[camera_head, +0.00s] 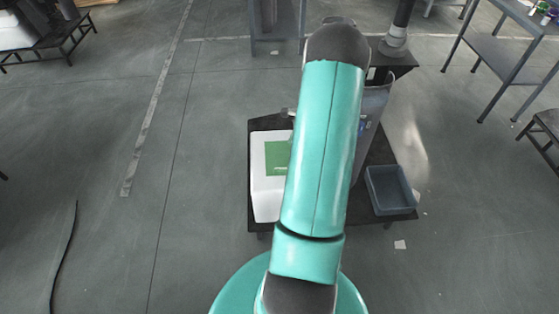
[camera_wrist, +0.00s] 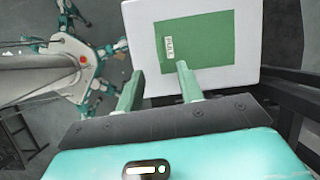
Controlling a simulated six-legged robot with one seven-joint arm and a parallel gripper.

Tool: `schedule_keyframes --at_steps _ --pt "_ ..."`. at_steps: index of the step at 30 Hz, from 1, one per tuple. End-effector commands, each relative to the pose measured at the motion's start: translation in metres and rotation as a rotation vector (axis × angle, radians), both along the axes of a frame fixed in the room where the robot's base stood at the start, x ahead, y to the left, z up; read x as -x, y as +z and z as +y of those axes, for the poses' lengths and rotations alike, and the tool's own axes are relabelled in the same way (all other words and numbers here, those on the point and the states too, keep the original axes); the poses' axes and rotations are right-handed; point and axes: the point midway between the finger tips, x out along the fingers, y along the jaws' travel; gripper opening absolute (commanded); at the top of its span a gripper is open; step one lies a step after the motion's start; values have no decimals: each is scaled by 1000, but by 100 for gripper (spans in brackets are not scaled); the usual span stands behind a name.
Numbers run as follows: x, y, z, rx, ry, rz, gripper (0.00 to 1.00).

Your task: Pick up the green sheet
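The green sheet (camera_head: 277,158) lies flat on a white box-like block (camera_head: 268,195) on a low dark table, partly hidden behind my arm in the head view. In the wrist view the green sheet (camera_wrist: 215,45) shows a small white label and lies on the white surface (camera_wrist: 247,72). My gripper (camera_wrist: 157,85) shows two green fingers set well apart, with nothing between them. The right finger's tip overlaps the sheet's lower edge in the picture, and the left finger is left of the white surface. I cannot tell whether the finger touches the sheet. My gripper is hidden in the head view.
The low dark table (camera_head: 258,124) also bears a blue-grey open bin (camera_head: 389,190) at the right. A grey upright container (camera_head: 375,100) stands behind my arm. Grey shelving (camera_head: 500,55) stands at the upper right. The floor at the left is mostly clear.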

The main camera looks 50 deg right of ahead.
Motion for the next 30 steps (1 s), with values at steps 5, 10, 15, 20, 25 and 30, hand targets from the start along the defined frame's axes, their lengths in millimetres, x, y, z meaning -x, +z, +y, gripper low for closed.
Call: schedule_keyframes --at_steps 5,10,15,20,25,30 --pt "7 -22 -7 -27 -63 5 37" --pt "-2 -49 1 -28 -62 7 37" --pt "-13 -79 9 -27 -60 6 37" --pt "-18 -94 13 -24 -60 5 37" --pt "-21 -107 19 -27 -58 6 37" --pt "-27 -131 28 -26 -60 5 37"
